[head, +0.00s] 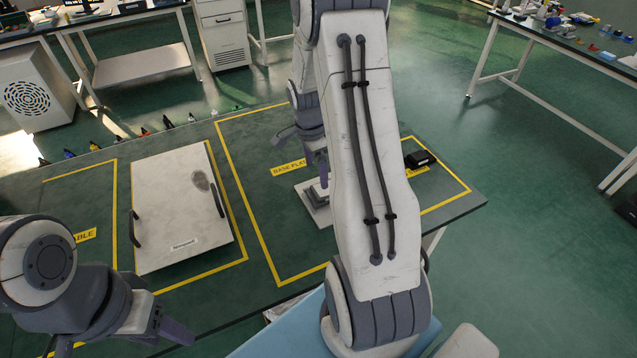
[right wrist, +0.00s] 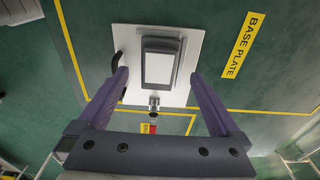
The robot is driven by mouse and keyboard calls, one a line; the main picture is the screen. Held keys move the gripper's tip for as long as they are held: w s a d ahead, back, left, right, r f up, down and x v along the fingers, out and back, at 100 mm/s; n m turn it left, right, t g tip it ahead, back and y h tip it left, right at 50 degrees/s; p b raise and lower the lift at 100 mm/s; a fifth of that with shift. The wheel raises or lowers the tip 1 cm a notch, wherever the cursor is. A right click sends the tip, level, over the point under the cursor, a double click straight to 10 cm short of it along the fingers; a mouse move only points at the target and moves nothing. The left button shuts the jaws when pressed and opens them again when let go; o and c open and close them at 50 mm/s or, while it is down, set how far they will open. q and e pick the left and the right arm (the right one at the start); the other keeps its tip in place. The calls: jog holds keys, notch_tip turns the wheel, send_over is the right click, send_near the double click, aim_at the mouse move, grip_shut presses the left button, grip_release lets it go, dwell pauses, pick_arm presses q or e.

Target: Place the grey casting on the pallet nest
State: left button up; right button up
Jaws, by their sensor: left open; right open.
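A grey block, which looks like the casting (right wrist: 161,64), has a pale flat top and dark grey sides. It sits on a pale square plate (right wrist: 203,48) in the right wrist view. In the head view the plate (head: 315,214) lies in the yellow-lined base plate area, and the block is partly hidden by my right arm. My right gripper (right wrist: 158,82) is open, its purple fingers apart on either side of the block with nothing between them in contact. In the head view the right gripper (head: 302,148) is over the plate. My left gripper (head: 150,335) is open and empty at the lower left.
A large pale panel (head: 180,215) with dark handles lies on the left of the green table. A small black object (head: 421,158) sits at the right side. Several small coloured items line the table's far edge. Other benches stand further back.

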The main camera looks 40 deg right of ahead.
jog(key=s+a+r+n, duration=0.2)
jog(key=a+r+n, duration=0.35)
jog(key=a, duration=0.45)
jog(key=s+a+r+n, duration=0.2)
jog(key=a+r+n, duration=0.35)
jog(key=a, duration=0.55)
jog(key=s+a+r+n+y, duration=0.1)
jog(key=s+a+n, duration=0.5)
jog(key=s+n, duration=0.2)
jog(key=s+a+r+n+y, duration=0.1)
jog(key=s+a+n, duration=0.5)
jog(key=s+n, duration=0.3)
jog(key=shift+s, duration=0.25)
